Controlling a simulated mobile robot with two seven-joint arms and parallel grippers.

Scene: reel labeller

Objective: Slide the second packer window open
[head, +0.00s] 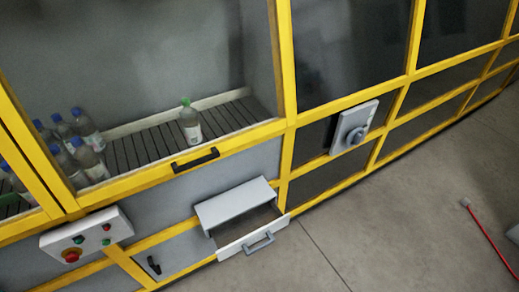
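A yellow-framed packer window (140,60) fills the upper left of the head view. A black handle (195,160) sits on its lower yellow rail. The window looks shut, but its clear pane is hard to make out. Behind it, a green-capped bottle (190,124) stands upright on a slatted conveyor (140,148), with several blue-capped bottles (88,130) to the left. I cannot tell from this view which window counts as the second. Neither of my grippers is in view.
Below the window, a grey drawer (250,246) juts out open. A control box (87,236) with a red button is at lower left. A grey box with a dial (353,130) sticks out to the right. A red rod (490,240) lies at far right. The floor (370,225) between is clear.

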